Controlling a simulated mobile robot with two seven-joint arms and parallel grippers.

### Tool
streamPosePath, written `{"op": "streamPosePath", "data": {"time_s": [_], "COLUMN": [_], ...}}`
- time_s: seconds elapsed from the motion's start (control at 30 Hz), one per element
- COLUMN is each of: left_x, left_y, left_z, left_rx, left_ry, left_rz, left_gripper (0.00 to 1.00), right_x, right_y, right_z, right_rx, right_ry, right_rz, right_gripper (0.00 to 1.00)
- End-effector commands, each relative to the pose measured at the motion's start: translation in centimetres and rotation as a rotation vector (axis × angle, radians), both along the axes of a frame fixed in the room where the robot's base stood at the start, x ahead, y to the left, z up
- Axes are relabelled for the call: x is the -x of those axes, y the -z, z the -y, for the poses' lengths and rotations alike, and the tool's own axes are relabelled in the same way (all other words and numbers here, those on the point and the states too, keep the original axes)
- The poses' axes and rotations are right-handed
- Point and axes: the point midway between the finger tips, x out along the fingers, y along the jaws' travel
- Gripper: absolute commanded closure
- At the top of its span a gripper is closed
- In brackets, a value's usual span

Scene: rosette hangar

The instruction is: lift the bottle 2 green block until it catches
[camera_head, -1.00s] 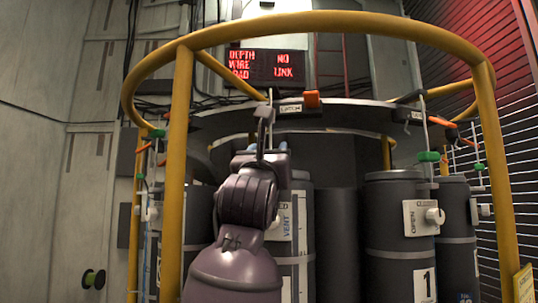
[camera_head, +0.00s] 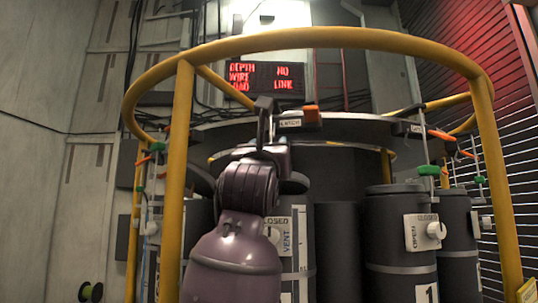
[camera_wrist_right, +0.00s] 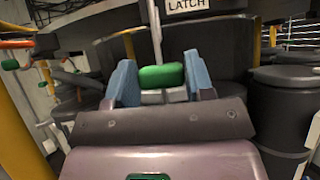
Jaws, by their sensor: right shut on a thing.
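My right gripper (camera_head: 266,140) is raised in the middle of the head view, seen from behind. Its arm hides the rod and the green block there. In the right wrist view the green block (camera_wrist_right: 161,76) sits between the two blue fingers, and the gripper is shut on it. A thin upright rod (camera_wrist_right: 154,28) rises from the block towards a LATCH label (camera_wrist_right: 190,5). In the head view an orange latch piece (camera_head: 299,115) is just right of the gripper. The bottle behind my arm has a VENT plate (camera_head: 284,235); its number is hidden. My left gripper is out of view.
A yellow rail (camera_head: 330,38) loops around the bottles, with posts (camera_head: 180,130) close to my arm. Bottle 1 (camera_head: 400,262) stands at right. Other green blocks (camera_head: 429,170) hang on rods. A red-lettered sign (camera_head: 265,78) hangs behind.

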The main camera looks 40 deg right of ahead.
Motion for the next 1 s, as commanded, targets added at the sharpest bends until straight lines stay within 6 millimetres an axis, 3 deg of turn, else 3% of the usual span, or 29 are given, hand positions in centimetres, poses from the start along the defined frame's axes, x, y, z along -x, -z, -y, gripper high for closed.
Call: {"op": "streamPosePath", "data": {"time_s": [1.0], "left_x": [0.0], "left_y": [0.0], "left_z": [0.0], "left_rx": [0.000], "left_ry": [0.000], "left_rz": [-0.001], "left_gripper": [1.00], "right_x": [0.0], "right_y": [-4.2], "right_z": [0.0], "right_rx": [0.001], "right_ry": [0.000], "right_rz": [0.001], "right_gripper": [0.85]}}
